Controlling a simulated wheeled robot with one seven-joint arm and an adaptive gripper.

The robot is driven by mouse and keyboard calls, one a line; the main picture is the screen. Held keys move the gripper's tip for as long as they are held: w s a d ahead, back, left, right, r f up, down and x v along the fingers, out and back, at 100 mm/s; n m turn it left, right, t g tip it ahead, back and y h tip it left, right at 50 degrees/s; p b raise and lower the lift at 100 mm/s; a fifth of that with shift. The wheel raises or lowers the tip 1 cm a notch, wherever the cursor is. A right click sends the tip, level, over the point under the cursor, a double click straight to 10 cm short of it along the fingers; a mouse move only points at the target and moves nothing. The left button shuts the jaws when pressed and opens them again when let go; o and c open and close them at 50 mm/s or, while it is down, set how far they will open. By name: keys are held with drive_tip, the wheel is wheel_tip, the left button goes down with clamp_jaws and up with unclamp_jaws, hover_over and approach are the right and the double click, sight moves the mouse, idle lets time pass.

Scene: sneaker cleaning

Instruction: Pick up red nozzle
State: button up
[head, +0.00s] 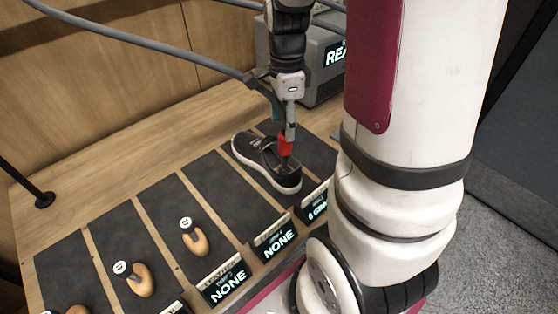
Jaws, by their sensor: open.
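The red nozzle (285,145) shows as a small red piece just below my gripper, with a narrow dark part under it. It appears over the opening of a dark sneaker with a white sole (268,162). My gripper (284,125) points down from above, below a white housing with a small light, and its jaws are open. The fingers are small here, and I cannot tell whether they touch the nozzle. How the nozzle is held up is not clear. A teal piece partly shows behind the gripper.
The sneaker lies on a dark mat on the wooden bench (120,165). Wooden-handled brushes (195,238) lie on mats to the left. Small label screens (224,281) line the front edge. A grey box (322,62) stands behind. A grey hose (150,38) crosses the upper left.

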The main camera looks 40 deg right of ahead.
sight(285, 149)
drive_tip(key=shift+f, duration=3.2)
clamp_jaws()
